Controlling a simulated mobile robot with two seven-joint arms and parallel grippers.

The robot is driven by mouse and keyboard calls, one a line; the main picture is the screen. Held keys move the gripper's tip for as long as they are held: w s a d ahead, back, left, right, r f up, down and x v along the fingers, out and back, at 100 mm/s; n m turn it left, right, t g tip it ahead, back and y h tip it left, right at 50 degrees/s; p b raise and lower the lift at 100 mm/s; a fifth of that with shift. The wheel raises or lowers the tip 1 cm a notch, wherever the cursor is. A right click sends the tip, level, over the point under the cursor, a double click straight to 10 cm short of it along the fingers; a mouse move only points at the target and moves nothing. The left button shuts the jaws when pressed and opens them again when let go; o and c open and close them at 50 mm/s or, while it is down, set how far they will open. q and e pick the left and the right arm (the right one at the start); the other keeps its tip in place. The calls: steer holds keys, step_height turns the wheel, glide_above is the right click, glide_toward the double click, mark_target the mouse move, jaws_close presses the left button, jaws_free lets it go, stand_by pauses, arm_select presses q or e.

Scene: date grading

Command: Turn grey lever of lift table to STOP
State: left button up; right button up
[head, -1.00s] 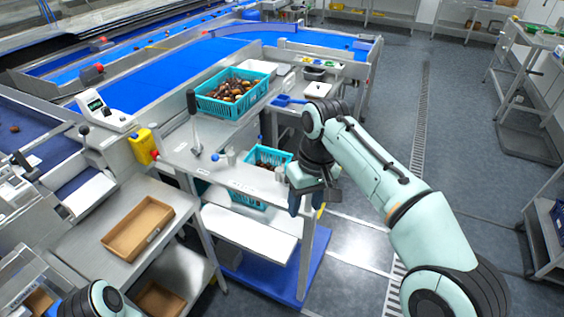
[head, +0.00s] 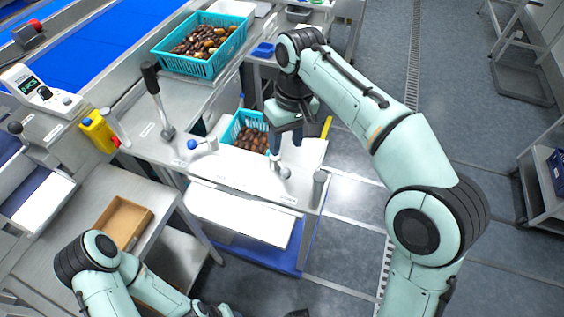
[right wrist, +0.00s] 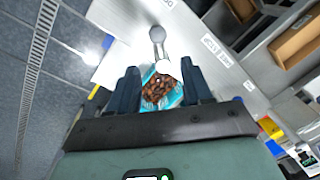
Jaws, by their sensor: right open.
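The lift table's pale top (head: 235,168) is in the middle of the head view. A small grey lever (head: 284,172) with a round knob is near its right end. In the right wrist view the grey lever (right wrist: 157,35) is just beyond the fingertips, near the middle. My right gripper (head: 287,139) is above the table's far edge, close to the lever.
A blue-knobbed lever (head: 192,144) and a tall black-handled lever (head: 152,80) stand to the left. Another teal crate (head: 207,67) stands higher up. Open floor lies to the right.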

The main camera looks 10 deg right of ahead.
mark_target(282, 166)
arm_select(q)
steer(key=shift+s+f+b, duration=0.25)
steer(key=shift+f+b, duration=0.2)
steer(key=shift+f, duration=0.2)
steer(key=shift+s+f+b, duration=0.25)
steer(key=shift+f+b, duration=0.15)
steer(key=shift+f, duration=0.2)
arm_select(e)
steer(key=f, duration=0.8)
steer(key=shift+a+f, duration=0.2)
steer(key=shift+a, duration=0.2)
jaws_close()
